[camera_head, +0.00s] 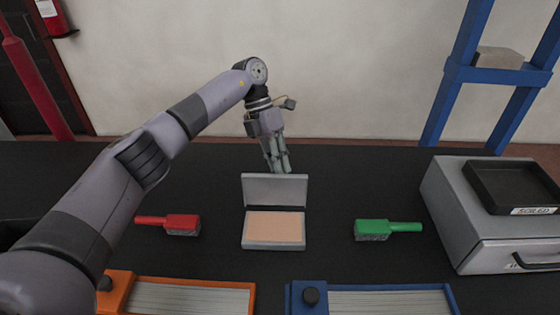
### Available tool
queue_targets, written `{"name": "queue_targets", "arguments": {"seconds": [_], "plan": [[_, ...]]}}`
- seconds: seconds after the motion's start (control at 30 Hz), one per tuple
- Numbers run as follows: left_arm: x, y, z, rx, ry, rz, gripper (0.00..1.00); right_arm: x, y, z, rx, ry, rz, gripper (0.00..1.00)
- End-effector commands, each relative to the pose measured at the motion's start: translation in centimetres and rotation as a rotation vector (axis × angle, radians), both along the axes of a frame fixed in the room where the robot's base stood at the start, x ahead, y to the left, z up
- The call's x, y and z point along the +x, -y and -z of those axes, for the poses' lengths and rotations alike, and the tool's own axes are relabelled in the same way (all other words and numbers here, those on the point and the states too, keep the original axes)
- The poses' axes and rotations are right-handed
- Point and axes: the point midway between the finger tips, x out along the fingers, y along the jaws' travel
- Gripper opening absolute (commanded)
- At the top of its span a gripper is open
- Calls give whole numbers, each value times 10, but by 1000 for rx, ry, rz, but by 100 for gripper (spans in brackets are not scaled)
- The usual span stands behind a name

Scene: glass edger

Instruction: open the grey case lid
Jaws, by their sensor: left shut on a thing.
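The grey case (246,238) sits on the dark table in the middle of the view, with a flat tan inside showing. Its grey lid (275,190) is raised at the back and stands about upright. My left gripper (279,170) reaches down from behind and above, with its fingers at the top edge of the lid, shut on it. The fingertips are partly hidden by the lid. My right gripper is not in view.
A red-handled brush (182,225) lies left of the case and a green one (372,230) right. Orange (118,290) and blue (310,296) framed units are in front. A grey drawer box (450,220) bearing a black tray (510,187) stands right. The table behind is clear.

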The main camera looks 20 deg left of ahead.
Motion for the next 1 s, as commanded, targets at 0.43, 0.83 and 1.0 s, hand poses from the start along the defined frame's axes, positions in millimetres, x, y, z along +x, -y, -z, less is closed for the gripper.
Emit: {"name": "queue_targets", "arguments": {"seconds": [0.43,0.83,1.0], "plan": [[-8,-9,20,31,-38,-3,18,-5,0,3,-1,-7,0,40],[-8,-8,19,30,-38,0,40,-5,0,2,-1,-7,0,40],[-7,-7,17,28,-35,1,40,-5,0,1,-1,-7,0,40]]}}
